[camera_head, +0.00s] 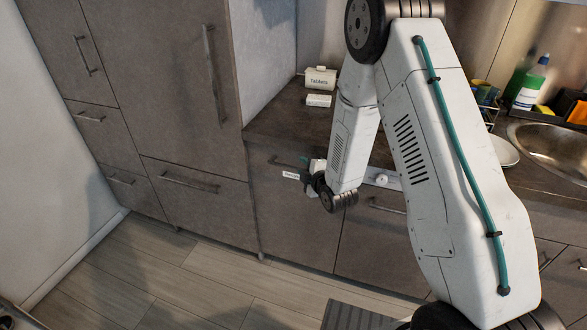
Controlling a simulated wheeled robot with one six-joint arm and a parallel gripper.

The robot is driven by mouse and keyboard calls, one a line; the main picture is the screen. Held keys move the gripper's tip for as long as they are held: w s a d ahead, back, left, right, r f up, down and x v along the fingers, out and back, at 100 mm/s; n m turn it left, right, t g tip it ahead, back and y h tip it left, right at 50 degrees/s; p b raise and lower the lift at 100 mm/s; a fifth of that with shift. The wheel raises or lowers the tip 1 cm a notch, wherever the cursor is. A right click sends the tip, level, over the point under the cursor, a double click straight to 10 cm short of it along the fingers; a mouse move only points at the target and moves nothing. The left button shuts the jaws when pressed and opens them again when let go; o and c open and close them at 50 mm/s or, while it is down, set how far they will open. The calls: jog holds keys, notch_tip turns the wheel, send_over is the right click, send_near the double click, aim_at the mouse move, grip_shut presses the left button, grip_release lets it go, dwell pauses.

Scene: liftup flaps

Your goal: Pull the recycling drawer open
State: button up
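A grey drawer front (285,215) under the counter carries a small white label (291,175), its print too small to read surely; it may be the recycling drawer. It looks closed, flush with the fronts beside it. Its bar handle (283,161) runs along the top, and its right part is hidden behind my gripper. My gripper (305,172) is at the right part of this handle, just right of the label. Its fingers are small and dark and partly hidden by the wrist, so I cannot tell whether they are open, or touching the handle.
The dark countertop (275,123) above holds a Tablets box (320,78) and a small white box (318,100). A sink (550,150), bottles and a plate (505,152) are at the right. Tall cabinets (170,90) stand left. The wooden floor (185,280) in front is clear.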

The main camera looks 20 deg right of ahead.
aim_at(293, 168)
jog(key=shift+n+t+y, duration=0.4)
jog(key=shift+n+t, duration=0.3)
jog(key=shift+n, duration=0.1)
jog(key=w+f, duration=0.1)
jog(key=w, duration=0.1)
jog(key=w+a+f, duration=0.1)
jog(key=w+f, duration=0.2)
jog(key=w, duration=0.1)
jog(key=shift+w+a+f, duration=0.25)
jog(key=shift+a+f, duration=0.05)
jog(key=shift+a, duration=0.05)
grip_shut()
